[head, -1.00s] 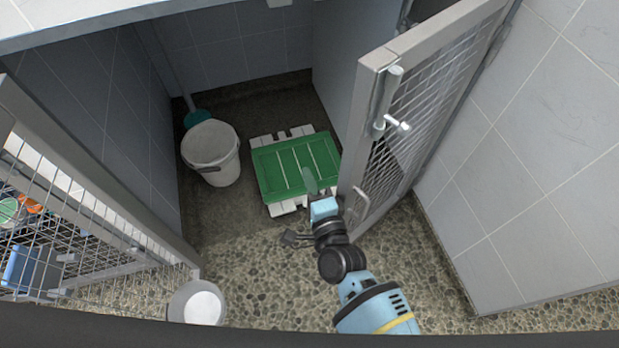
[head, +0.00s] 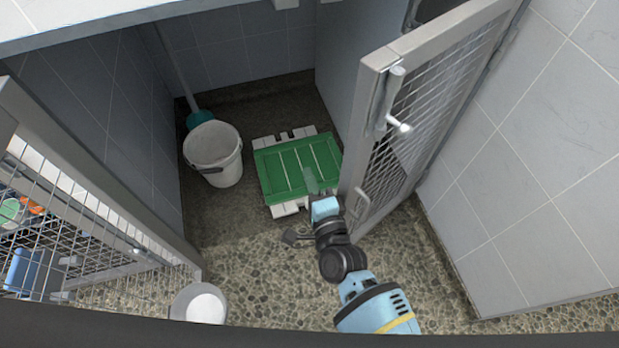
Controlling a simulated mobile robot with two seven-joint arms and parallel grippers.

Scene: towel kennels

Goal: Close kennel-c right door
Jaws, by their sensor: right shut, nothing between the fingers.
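The kennel's right door (head: 373,110) is a grey metal frame with wire mesh, a bolt latch (head: 397,104) and a small pull handle (head: 361,205) low on its edge. It stands open, hinged at the right tiled wall. My right gripper (head: 313,184) is shut and empty, just left of the door's lower free edge, over the green board. I cannot tell if it touches the door. My left gripper is not in view.
Inside the kennel are a green slatted board on a white pallet (head: 298,168), a white bucket (head: 214,154) and a long-handled tool (head: 199,117). A left mesh door (head: 95,200) stands open; a white bowl (head: 199,303) sits beside it on pebbled floor.

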